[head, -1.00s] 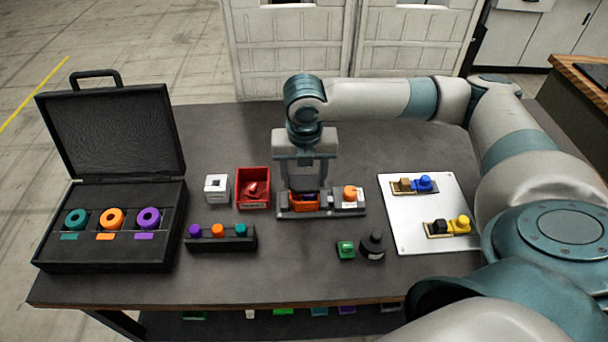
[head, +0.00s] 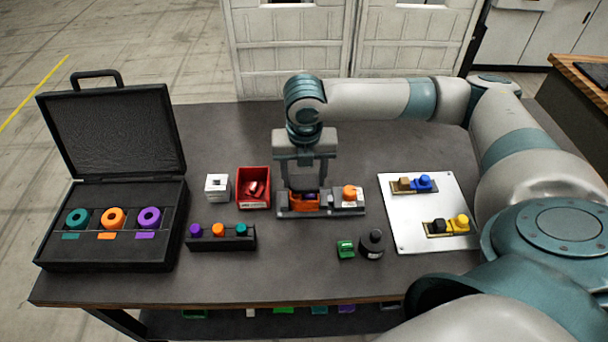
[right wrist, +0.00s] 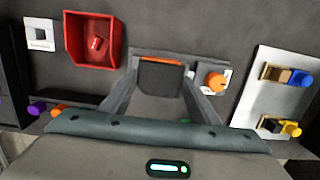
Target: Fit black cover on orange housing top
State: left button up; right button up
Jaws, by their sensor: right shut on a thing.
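The orange housing (head: 304,203) stands in the left part of a grey pallet fixture (head: 284,212) at the middle of the table. My right gripper (head: 305,192) points down directly over it. In the right wrist view my right gripper (right wrist: 160,97) is shut on the black cover (right wrist: 160,77), a dark block between its fingers. An orange edge of the housing (right wrist: 161,60) shows just beyond the cover. The cover is at the housing top, but I cannot tell whether it is fully seated. My left gripper is not in view.
Right of the housing, a white block with an orange knob (head: 349,193) sits on the fixture. A red bin (head: 240,203) and white block (head: 217,187) stand left. A black bottle (head: 372,246) and green part (head: 346,250) stand in front; a white plate (head: 405,220) lies right.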

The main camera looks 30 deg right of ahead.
jog(key=shift+p, duration=0.3)
jog(key=shift+f+b, duration=0.4)
jog(key=shift+f, duration=1)
dwell(1.7)
jog(key=o, duration=1.1)
jog(key=shift+c, duration=1.2)
jog(key=shift+r, duration=0.15)
jog(key=shift+r+p, duration=3.85)
jog(key=shift+p, duration=0.7)
jog(key=shift+s, duration=0.1)
